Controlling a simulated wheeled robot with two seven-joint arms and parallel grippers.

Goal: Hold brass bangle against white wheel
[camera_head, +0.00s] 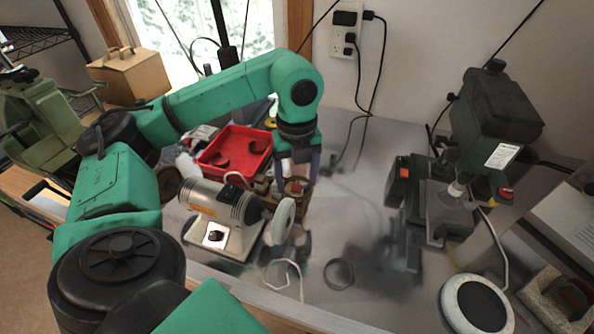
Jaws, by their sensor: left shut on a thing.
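The white wheel (284,221) is on the right end of the grey bench polisher (220,203), its face turned to the right. My left gripper (297,182) points down just behind and above the wheel, apart from it. Its fingers are shut on a small brownish thing that seems to be the brass bangle (297,188); the fingers partly hide it and its outline is hard to make out. My right gripper is out of view.
A red tray (235,150) with dark curved pieces lies behind the polisher. A grey ring (339,273) and a white cord (285,270) lie in front. A drill press (470,150) stands at right, near a round white-rimmed pad (478,303). The middle of the metal table is fairly clear.

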